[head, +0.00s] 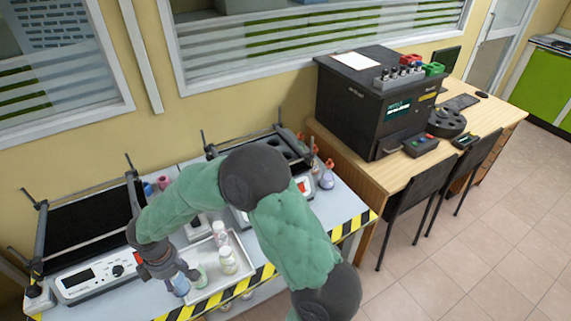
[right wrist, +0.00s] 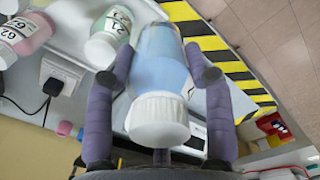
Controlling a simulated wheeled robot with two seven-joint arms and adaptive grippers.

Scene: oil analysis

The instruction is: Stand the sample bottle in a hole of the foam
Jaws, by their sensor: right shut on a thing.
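The sample bottle with a white cap and blue liquid (right wrist: 160,95) is between the fingers of my right gripper (right wrist: 158,110), which is shut on it. In the head view my right gripper (head: 182,277) is at the left front of the bench, with the blue bottle (head: 180,287) partly hidden below it, beside the white tray. A dark foam-like block with round holes (head: 290,148) lies in the rear shaker frame, partly hidden by my right arm. My left gripper is not in view.
The white tray (head: 209,293) holds several white-capped bottles, including one (head: 228,262) near its middle. A shaker with a dark platform (head: 88,222) stands at the left. A purple flask (head: 327,177) stands near the foam. Striped tape (head: 356,224) marks the bench edge.

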